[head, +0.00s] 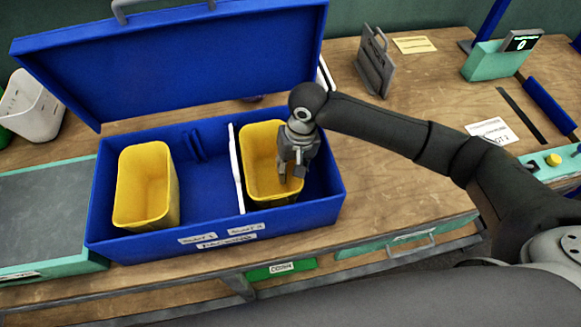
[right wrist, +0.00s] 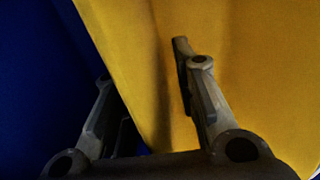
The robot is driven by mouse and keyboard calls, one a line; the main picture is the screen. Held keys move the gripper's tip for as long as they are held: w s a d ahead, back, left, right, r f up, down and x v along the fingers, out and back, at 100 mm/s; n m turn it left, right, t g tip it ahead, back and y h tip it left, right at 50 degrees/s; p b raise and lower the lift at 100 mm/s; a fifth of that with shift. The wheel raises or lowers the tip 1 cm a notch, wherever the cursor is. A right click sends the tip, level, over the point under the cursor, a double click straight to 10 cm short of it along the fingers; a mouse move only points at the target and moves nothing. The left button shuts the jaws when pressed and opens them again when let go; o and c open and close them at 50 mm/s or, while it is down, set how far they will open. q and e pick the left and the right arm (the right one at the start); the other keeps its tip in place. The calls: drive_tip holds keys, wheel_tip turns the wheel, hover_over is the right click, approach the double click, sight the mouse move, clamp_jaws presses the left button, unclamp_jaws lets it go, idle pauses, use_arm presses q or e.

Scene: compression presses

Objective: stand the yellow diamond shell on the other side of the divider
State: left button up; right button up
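Two yellow open-topped shells stand upright in the blue case, one on each side of its white divider (head: 236,168). The left shell (head: 145,200) is in the left compartment. The right shell (head: 259,160) is in the right compartment; neither's diamond form is clear. My right gripper (head: 291,180) points down at the right shell's right side and hides part of it. In the right wrist view, my right gripper (right wrist: 142,65) is open, with one finger on each side of a yellow wall edge (right wrist: 135,50). My left gripper is out of view.
The blue case (head: 215,238) has a raised lid (head: 180,65) behind. A grey rack (head: 375,62) and a teal display unit (head: 500,62) stand to the right. A white bin (head: 38,105) stands at left. Bare wooden bench lies right of the case.

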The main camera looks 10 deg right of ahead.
wheel_tip(320, 180, up, 12)
drive_tip(key=d, duration=0.1)
drive_tip(key=shift+d+b, duration=0.35)
drive_tip(key=shift+b, duration=0.05)
idle(0.3)
